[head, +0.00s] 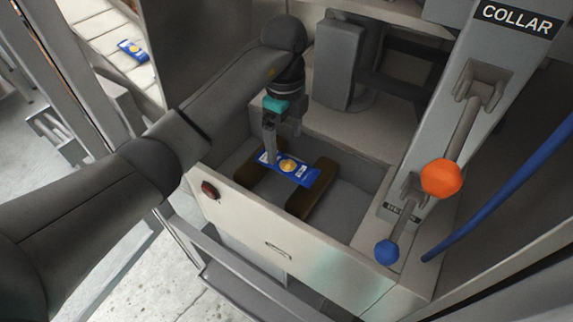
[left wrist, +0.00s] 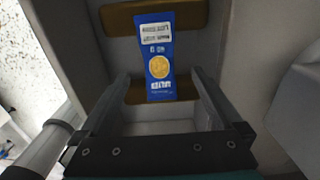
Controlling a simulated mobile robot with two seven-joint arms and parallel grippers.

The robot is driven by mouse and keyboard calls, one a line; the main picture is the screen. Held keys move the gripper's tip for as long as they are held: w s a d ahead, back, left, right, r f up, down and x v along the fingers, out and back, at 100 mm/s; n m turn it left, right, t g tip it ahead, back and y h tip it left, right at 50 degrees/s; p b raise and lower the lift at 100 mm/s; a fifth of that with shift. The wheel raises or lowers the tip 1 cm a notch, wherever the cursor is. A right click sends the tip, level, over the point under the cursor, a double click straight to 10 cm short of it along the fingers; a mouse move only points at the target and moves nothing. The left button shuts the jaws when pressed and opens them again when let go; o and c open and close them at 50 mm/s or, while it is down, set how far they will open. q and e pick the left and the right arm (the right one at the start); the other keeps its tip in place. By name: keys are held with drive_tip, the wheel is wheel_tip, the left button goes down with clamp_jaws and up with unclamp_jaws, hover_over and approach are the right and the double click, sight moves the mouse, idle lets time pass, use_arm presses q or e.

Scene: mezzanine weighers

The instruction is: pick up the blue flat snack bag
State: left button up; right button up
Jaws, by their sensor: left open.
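The blue flat snack bag (head: 300,171) lies across two brown bars in a grey bin in the head view. It has a yellow round picture and a white label. In the left wrist view the bag (left wrist: 159,67) lies ahead, lined up between the fingers. My left gripper (head: 270,158) is above the left end of the bag, pointing down. In the left wrist view its two fingers (left wrist: 160,88) are apart with nothing held between them. The head view does not settle whether a finger touches the bag. My right gripper is not in view.
A post with an orange knob (head: 441,178) and a blue knob (head: 387,251) stands at the right. Another blue bag (head: 132,49) lies on a pale slatted surface at upper left.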

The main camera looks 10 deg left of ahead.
sight(286, 163)
use_arm(q)
drive_tip(key=shift+s+d+f+p, duration=0.15)
drive_tip(key=shift+f+p, duration=0.25)
drive_tip(key=shift+f, duration=1)
drive_tip(key=shift+s+d+f+p, duration=0.1)
drive_tip(key=shift+f+p, duration=0.25)
drive_tip(key=shift+f, duration=1)
drive_tip(key=shift+c, duration=0.2)
drive_tip(key=c, duration=1.3)
drive_tip(key=shift+o, duration=0.2)
drive_tip(key=shift+r, duration=0.1)
